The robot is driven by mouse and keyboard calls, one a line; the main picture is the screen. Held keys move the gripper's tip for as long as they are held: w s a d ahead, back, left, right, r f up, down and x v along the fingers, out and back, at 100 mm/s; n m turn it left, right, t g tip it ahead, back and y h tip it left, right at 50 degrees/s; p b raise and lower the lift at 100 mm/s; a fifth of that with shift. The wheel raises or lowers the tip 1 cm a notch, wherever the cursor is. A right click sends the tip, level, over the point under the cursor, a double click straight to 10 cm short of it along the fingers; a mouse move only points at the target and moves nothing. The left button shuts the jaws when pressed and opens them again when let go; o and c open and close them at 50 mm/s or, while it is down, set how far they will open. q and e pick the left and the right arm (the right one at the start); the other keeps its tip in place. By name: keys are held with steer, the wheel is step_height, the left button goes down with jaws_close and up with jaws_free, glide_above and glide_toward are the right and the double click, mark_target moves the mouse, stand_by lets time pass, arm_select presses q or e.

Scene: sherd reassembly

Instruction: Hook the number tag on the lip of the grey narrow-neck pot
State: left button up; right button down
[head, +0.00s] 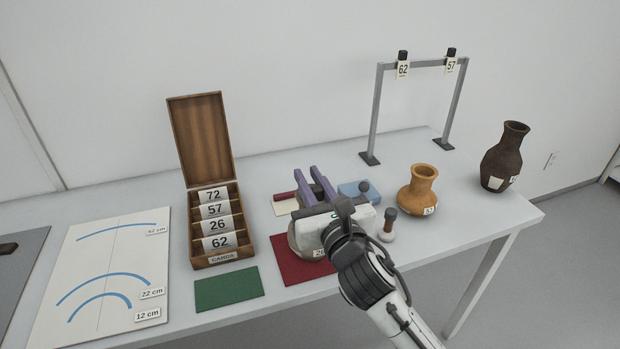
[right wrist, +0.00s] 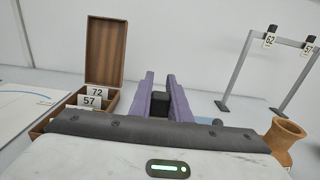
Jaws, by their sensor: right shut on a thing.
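A grey pot (head: 298,246) stands on the red mat. My right gripper's body covers its upper part, so its neck and lip are hidden; a partly covered number label shows on its side. My right gripper (head: 309,176) has purple fingers reaching over and past the pot. In the right wrist view the fingers (right wrist: 160,80) are shut on a black block, which looks like the clip of the number tag (right wrist: 160,103). The tag's number is hidden. My left gripper is not in view.
Tags 62 (head: 403,69) and 57 (head: 451,66) hang on a grey rail frame (head: 374,110). An orange pot (head: 420,190) and dark brown vase (head: 502,160) stand right. A card box (head: 222,259), green mat (head: 228,287) and curve chart (head: 65,300) lie left.

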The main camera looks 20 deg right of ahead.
steer(key=c, duration=1.6)
jaws_free()
steer(key=s, duration=1)
steer(key=shift+s+d, duration=0.15)
steer(key=shift+d, duration=0.05)
steer(key=s+d+f+m+g+h, duration=0.1)
steer(key=s+d+f+m+g, duration=0.25)
steer(key=f+m, duration=0.45)
steer(key=s+d+f+m+g+h, duration=0.1)
steer(key=s+d+f+m+g, duration=0.25)
steer(key=f+m, duration=0.45)
steer(key=s+a+f+m+g+y, duration=0.1)
steer(key=s+f+m+g, duration=0.3)
steer(key=s+m, duration=0.5)
steer(key=s+a+f+m+g+y, duration=0.1)
steer(key=s+f+m+g, duration=0.2)
steer(key=s+m, duration=0.6)
steer(key=w+a+f+t, duration=0.1)
steer(key=a+f, duration=0.1)
steer(key=f, duration=0.1)
steer(key=w+a+f+t+y, duration=0.1)
steer(key=w+a+f+t, duration=0.1)
steer(key=f, duration=0.1)
steer(key=w+a+f+t+y+p, duration=0.1)
steer(key=w+f, duration=0.1)
steer(key=f, duration=0.1)
steer(key=shift+w+a+f+t, duration=0.2)
steer(key=shift+w+a+t, duration=0.1)
steer(key=shift+a, duration=0.1)
